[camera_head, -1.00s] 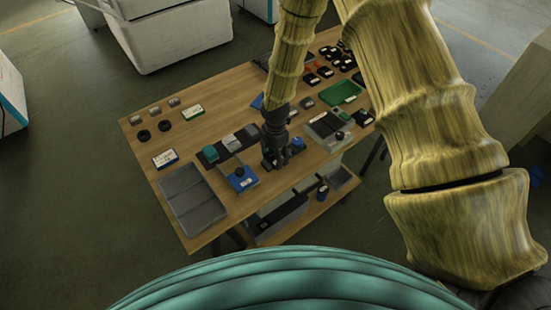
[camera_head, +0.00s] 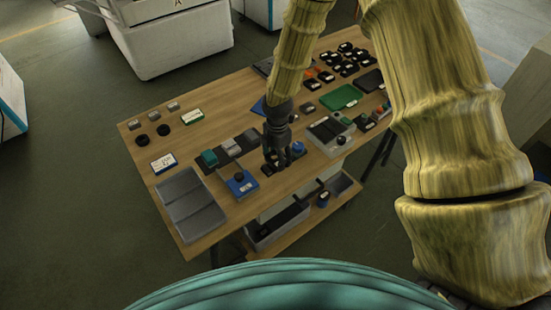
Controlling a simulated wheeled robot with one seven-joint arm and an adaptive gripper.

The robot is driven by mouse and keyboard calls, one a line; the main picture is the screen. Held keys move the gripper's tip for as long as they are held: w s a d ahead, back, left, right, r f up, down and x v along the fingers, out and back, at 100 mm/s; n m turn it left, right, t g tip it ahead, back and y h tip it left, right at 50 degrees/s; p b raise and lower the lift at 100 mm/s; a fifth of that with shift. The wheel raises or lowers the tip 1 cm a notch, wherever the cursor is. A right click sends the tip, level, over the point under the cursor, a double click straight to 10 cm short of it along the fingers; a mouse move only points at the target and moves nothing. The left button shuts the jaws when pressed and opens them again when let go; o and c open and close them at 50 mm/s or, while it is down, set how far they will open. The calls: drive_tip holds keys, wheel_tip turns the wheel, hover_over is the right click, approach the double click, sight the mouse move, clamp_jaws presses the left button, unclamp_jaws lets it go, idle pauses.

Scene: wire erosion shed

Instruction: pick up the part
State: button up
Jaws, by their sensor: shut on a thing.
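My gripper (camera_head: 278,161) points down over the middle of the wooden table, between a blue block with a dark knob (camera_head: 241,184) and a grey box (camera_head: 331,134). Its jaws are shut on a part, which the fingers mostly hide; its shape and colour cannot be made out. A dark patch lies on the table right under the fingers. I cannot tell whether the held part touches the table. A small blue round thing (camera_head: 299,147) stands just right of the fingers.
The wooden table (camera_head: 222,121) also bears a grey tray (camera_head: 190,205) at front left, a teal block (camera_head: 209,157), a green tray (camera_head: 341,97) and several black pieces (camera_head: 345,60) at the back right. Bare wood lies left of centre. A lower shelf (camera_head: 308,211) holds bins.

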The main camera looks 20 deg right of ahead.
drive_tip(key=s+d+r+b, duration=0.1)
drive_tip(key=s+b, duration=0.3)
drive_tip(key=s, duration=1)
drive_tip(key=shift+s+d, duration=0.15)
drive_tip(key=shift+s, duration=0.2)
